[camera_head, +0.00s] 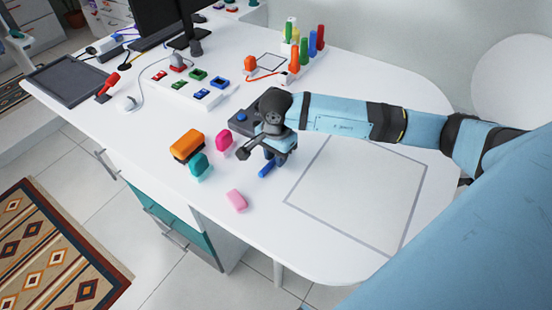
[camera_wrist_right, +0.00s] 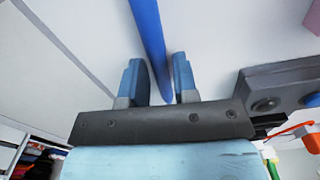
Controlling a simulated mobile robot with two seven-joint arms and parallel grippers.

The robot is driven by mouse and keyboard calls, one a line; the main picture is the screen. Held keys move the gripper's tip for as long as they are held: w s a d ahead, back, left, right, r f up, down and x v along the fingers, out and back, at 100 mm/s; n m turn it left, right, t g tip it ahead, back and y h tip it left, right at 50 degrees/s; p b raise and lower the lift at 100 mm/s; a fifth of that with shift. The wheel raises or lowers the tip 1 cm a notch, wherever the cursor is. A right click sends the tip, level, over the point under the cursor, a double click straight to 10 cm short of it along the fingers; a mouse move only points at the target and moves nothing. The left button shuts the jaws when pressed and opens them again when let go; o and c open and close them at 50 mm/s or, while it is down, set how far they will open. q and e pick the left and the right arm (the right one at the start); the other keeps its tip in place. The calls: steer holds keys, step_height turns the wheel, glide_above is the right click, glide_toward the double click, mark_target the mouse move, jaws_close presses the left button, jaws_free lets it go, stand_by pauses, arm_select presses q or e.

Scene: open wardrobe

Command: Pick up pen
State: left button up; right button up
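The blue pen (camera_head: 267,169) lies on the white table, with part of it hidden under my right gripper in the head view. My right gripper (camera_head: 277,157) is low over the table at the pen. In the right wrist view, the pen (camera_wrist_right: 148,35) runs down between the two blue fingers of the right gripper (camera_wrist_right: 160,80). The fingers stand apart, one on each side of it, and a narrow gap shows on the right side. Whether the left finger touches the pen I cannot tell. My left gripper is not in view.
A pink eraser (camera_head: 236,200), a teal block (camera_head: 199,166), an orange block (camera_head: 187,146) and a magenta block (camera_head: 224,140) lie left of the gripper. A grey box with a blue button (camera_head: 241,118) is close behind it. The outlined square (camera_head: 358,190) at right is bare.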

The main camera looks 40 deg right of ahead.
jaws_close()
steer(key=shift+r, duration=0.1)
